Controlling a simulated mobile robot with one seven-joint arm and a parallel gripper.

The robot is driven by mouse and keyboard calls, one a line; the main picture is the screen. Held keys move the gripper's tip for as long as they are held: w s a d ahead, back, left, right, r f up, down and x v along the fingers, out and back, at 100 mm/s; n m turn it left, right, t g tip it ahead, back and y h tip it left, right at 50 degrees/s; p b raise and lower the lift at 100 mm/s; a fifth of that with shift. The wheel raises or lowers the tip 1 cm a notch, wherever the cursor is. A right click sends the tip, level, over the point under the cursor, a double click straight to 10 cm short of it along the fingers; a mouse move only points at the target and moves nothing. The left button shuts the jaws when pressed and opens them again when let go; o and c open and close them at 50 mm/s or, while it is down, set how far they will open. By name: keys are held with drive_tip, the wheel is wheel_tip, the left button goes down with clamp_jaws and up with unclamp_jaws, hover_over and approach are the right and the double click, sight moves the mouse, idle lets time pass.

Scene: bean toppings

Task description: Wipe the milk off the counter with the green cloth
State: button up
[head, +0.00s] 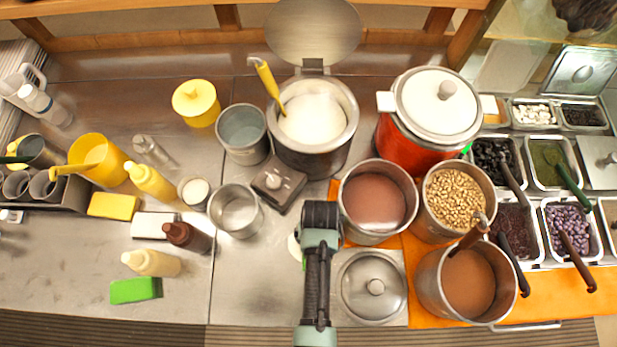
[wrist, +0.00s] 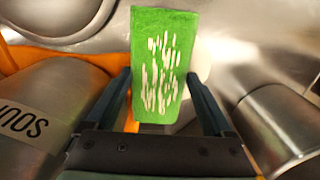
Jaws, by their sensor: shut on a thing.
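My gripper (wrist: 160,105) is shut on the green cloth (wrist: 165,30), which stands up between the two fingers in the wrist view. The cloth is flat and rectangular, with white streaks on its face.
A dark box with a knob (head: 278,186) and a metal pot (head: 236,210) stand left of my gripper. A brown-filled pot (head: 375,200) and a lidded pot (head: 372,287) stand right. A green block (head: 135,290) lies far left.

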drive_tip(key=shift+d, duration=0.35)
drive_tip(key=shift+r, duration=0.1)
drive_tip(key=shift+d+r+p, duration=0.1)
drive_tip(key=shift+r+p, duration=0.15)
drive_tip(key=shift+p, duration=0.15)
drive_tip(key=shift+r+p, duration=0.35)
drive_tip(key=shift+c, duration=0.6)
wheel_tip(320, 180, up, 7)
drive_tip(key=p, duration=0.6)
drive_tip(key=shift+f+p, duration=0.1)
drive_tip(key=shift+p, duration=0.3)
drive_tip(key=shift+f, duration=0.15)
drive_tip(key=f+b, duration=0.2)
drive_tip(key=f, duration=0.1)
drive_tip(key=f+b, duration=0.3)
drive_tip(key=f, duration=0.1)
drive_tip(key=shift+a+b, duration=0.2)
drive_tip(key=shift+b, duration=0.1)
